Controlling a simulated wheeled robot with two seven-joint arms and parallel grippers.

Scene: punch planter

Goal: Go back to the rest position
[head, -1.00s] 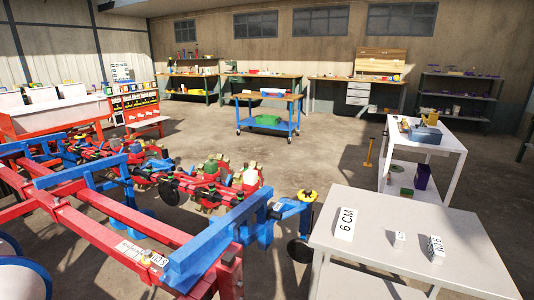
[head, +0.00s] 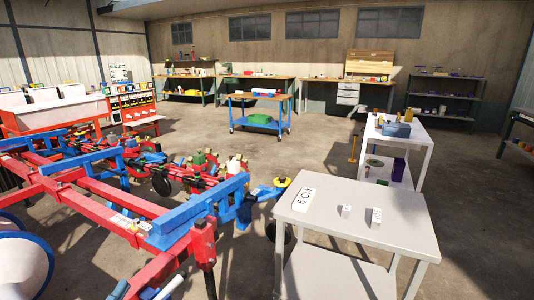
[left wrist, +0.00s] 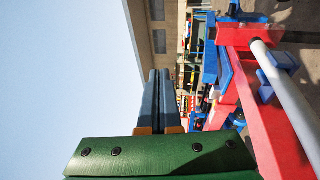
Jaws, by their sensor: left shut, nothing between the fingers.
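My left gripper shows in the left wrist view (left wrist: 161,72), with two blue-grey fingers pressed together beyond a green palm and nothing between them. In the head view only a small dark part of it (head: 119,289) seems to show at the bottom left edge, beside the planter's red frame. The red and blue planter (head: 100,190) fills the left of the head view. Its red beam and a pale tube run along the right of the left wrist view, apart from the fingers. My right gripper is not in view.
A light grey table (head: 375,238) at the right bears a "6 CM" block (head: 304,199) and two smaller white blocks. A white table (head: 415,133) with a blue-grey item stands behind it. A blue trolley (head: 258,119) stands farther back. Open floor lies at the right.

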